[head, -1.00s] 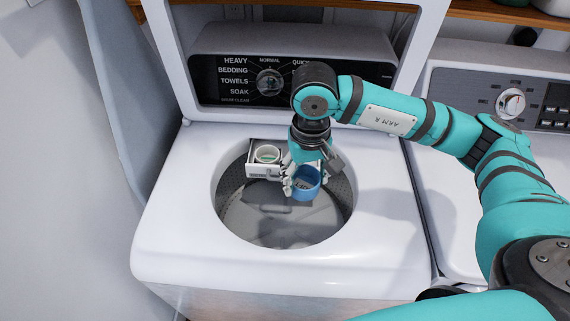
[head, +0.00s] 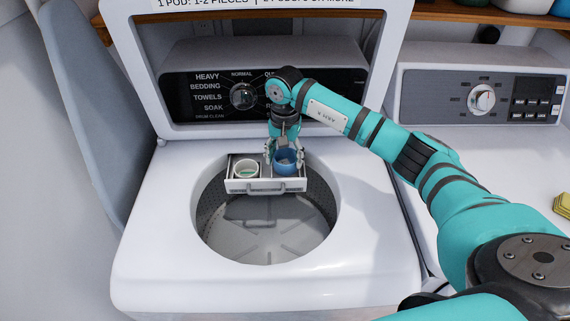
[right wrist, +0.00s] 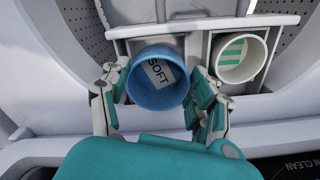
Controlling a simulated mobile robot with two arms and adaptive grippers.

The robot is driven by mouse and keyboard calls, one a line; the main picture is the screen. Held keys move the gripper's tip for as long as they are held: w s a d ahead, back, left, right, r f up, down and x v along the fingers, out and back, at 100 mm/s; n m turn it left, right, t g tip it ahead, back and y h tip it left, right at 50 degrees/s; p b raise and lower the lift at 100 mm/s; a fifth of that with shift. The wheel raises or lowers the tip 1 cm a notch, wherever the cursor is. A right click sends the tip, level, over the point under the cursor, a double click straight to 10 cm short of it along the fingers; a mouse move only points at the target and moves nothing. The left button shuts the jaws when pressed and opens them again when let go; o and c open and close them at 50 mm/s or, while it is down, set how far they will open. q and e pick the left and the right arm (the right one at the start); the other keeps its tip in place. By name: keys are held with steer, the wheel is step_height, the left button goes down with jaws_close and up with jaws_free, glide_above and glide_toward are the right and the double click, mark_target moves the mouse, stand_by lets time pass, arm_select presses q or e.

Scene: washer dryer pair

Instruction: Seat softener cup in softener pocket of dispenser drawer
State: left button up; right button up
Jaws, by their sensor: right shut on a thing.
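The blue softener cup (head: 286,163), with a label reading SOFT inside, is at the right-hand side of the dispenser drawer (head: 266,186). It also shows in the right wrist view (right wrist: 157,77), over the drawer's left part there. My right gripper (head: 284,157) is shut on the cup, with one finger on each side, seen in the right wrist view (right wrist: 159,92). The cup hides the softener pocket, and I cannot tell whether it is fully down. A white cup with green stripes (head: 246,169) sits in the drawer's other pocket. My left gripper is not in view.
The washer tub opening (head: 265,235) lies below and in front of the drawer. The raised lid frame (head: 116,80) and control panel (head: 260,92) stand behind. The dryer (head: 475,140) is to the right, with a yellow object (head: 563,205) on top.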

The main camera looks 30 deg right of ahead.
mark_target(285, 169)
step_height(285, 169, down, 3)
steer(key=shift+a+f+p, duration=0.1)
steer(key=shift+p, duration=0.35)
steer(key=shift+f, duration=0.25)
steer(key=shift+f+b, duration=0.2)
steer(key=shift+b, duration=0.15)
steer(key=shift+s+f+b, duration=0.2)
steer(key=shift+f+b, duration=0.1)
steer(key=shift+b, duration=0.1)
steer(key=o, duration=0.7)
steer(key=shift+c, duration=0.2)
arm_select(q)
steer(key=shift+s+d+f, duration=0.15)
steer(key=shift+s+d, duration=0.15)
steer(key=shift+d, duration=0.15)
arm_select(e)
steer(key=shift+o, duration=1.3)
steer(key=shift+f, duration=0.1)
